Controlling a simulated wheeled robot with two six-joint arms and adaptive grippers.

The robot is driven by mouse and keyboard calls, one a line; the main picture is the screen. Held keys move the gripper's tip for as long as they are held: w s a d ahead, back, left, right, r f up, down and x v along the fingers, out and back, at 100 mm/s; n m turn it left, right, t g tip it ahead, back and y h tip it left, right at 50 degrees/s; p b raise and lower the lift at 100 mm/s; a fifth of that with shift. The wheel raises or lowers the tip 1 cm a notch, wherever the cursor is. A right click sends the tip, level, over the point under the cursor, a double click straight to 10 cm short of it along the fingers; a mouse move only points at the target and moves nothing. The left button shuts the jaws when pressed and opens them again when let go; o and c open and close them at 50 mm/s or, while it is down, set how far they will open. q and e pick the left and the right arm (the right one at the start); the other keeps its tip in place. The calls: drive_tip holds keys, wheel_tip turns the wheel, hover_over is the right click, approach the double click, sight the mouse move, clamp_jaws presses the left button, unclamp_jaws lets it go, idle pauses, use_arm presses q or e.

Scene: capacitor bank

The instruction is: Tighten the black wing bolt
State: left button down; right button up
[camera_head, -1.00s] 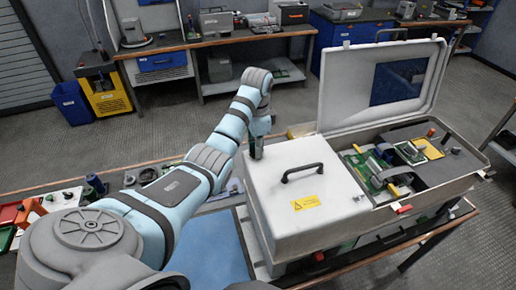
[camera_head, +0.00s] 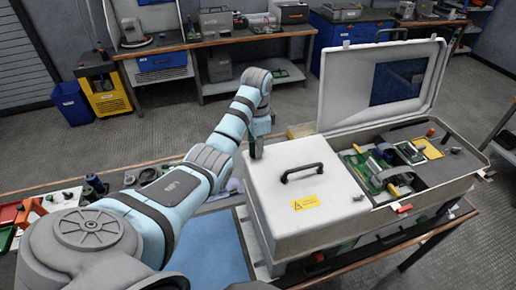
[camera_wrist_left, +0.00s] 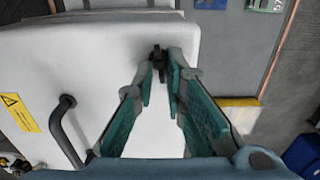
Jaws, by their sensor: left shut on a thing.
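The black wing bolt (camera_wrist_left: 158,60) stands at the edge of the white lid in the left wrist view, between my fingertips. My left gripper (camera_wrist_left: 160,72) has its green-padded fingers closed in on the bolt. In the head view my left gripper (camera_head: 256,151) points down at the far left corner of the white cover (camera_head: 285,212), and it hides the bolt there. The bolt's shaft and seat cannot be made out. My right gripper is not in view.
A black handle (camera_head: 302,172) rises from the cover near my gripper, with a yellow warning label (camera_head: 306,202) in front. The open grey lid (camera_head: 340,90) stands behind. Circuit boards (camera_head: 385,170) fill the open bay at right. A blue mat (camera_head: 215,250) lies left of the case.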

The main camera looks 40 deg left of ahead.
use_arm(q)
drive_tip(key=shift+a+r, duration=0.1)
drive_tip(key=c, duration=1.8)
unclamp_jaws()
drive_tip(key=shift+s, duration=0.1)
